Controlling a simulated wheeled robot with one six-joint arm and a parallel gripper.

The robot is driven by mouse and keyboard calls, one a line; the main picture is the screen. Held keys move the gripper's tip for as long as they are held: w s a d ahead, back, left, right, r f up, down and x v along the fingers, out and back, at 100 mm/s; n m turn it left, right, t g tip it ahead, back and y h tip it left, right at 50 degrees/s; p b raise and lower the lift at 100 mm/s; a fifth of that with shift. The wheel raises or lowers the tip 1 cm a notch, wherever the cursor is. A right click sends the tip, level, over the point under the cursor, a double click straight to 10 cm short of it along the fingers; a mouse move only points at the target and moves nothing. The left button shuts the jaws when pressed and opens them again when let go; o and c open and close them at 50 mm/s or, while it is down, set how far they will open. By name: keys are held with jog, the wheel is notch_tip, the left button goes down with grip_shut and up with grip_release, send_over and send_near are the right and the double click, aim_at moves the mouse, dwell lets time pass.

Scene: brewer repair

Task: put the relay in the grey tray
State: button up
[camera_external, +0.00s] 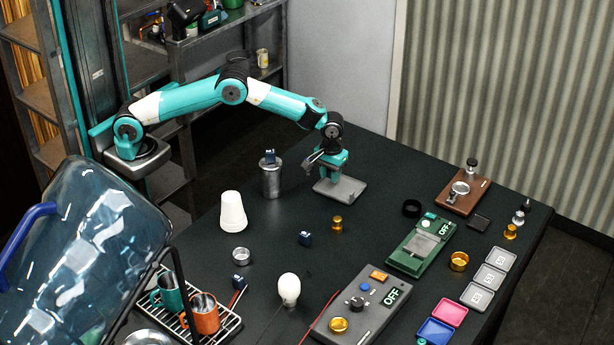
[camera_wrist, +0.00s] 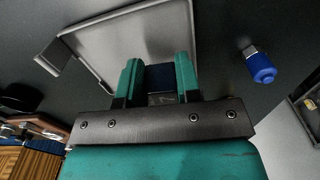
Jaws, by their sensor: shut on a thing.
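My gripper (camera_external: 333,172) is over the grey tray (camera_external: 352,192) at the back of the dark table. In the wrist view its two teal fingers (camera_wrist: 158,72) are shut on a small dark blue block (camera_wrist: 162,98), which appears to be the relay. The grey tray also shows in the wrist view (camera_wrist: 135,35), beyond the fingertips. I cannot tell whether the block touches the tray.
Other blue blocks (camera_external: 305,238) (camera_external: 239,282) lie nearer the front. A white cup (camera_external: 232,212) and brass weight (camera_external: 337,223) stand nearby.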

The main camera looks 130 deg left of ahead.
jog(key=shift+f, duration=1)
jog(key=shift+f, duration=0.1)
jog(key=o, duration=0.6)
notch_tip(320, 180, up, 12)
jog(key=b, duration=0.2)
jog(key=shift+r+b, duration=0.2)
jog(key=shift+b, duration=0.15)
